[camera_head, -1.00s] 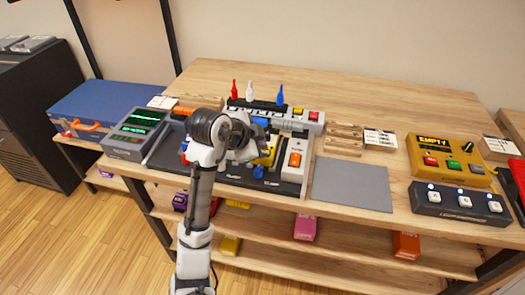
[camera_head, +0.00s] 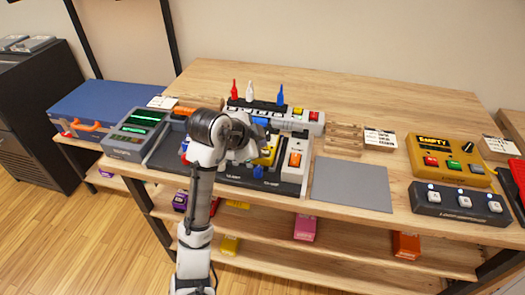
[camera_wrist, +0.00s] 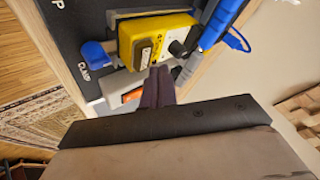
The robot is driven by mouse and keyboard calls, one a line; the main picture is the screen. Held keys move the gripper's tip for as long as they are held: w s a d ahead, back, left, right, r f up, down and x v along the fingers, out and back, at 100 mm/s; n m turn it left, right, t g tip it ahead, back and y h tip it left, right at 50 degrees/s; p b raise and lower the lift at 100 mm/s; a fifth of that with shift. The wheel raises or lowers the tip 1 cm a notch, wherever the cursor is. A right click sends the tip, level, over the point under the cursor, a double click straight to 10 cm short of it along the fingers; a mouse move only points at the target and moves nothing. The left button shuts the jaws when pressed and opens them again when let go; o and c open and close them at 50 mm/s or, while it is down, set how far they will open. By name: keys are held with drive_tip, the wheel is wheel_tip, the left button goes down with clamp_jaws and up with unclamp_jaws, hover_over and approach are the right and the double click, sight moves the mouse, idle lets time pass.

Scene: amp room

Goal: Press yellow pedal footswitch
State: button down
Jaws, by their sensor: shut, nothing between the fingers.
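The yellow pedal (camera_head: 267,157) sits in the dark pedal tray on the workbench, partly hidden behind my gripper (camera_head: 258,143) in the head view. In the wrist view the yellow pedal (camera_wrist: 165,28) shows from above, with a grey rectangular footswitch plate (camera_wrist: 145,50) and a black knob (camera_wrist: 178,48). My gripper (camera_wrist: 160,72) is shut and empty. Its dark fingertips appear beside the pedal's lower edge, near the footswitch and knob. I cannot tell whether they touch the pedal.
A blue clamp (camera_wrist: 95,54) and a blue pen-like tool (camera_wrist: 220,22) flank the pedal. Bottles (camera_head: 250,91) stand behind. A grey mat (camera_head: 350,184) lies clear at right, before a yellow box (camera_head: 447,160).

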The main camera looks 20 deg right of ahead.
drive_tip(key=shift+f, duration=0.1)
drive_tip(key=shift+f+b, duration=0.3)
drive_tip(key=shift+b, duration=0.05)
drive_tip(key=shift+f+b, duration=0.4)
drive_tip(key=shift+f, duration=0.15)
idle(0.7)
drive_tip(key=shift+r, duration=0.15)
drive_tip(key=shift+r+p, duration=0.75)
wheel_tip(320, 180, up, 5)
drive_tip(key=p, duration=0.4)
drive_tip(key=shift+r, duration=0.1)
idle(0.7)
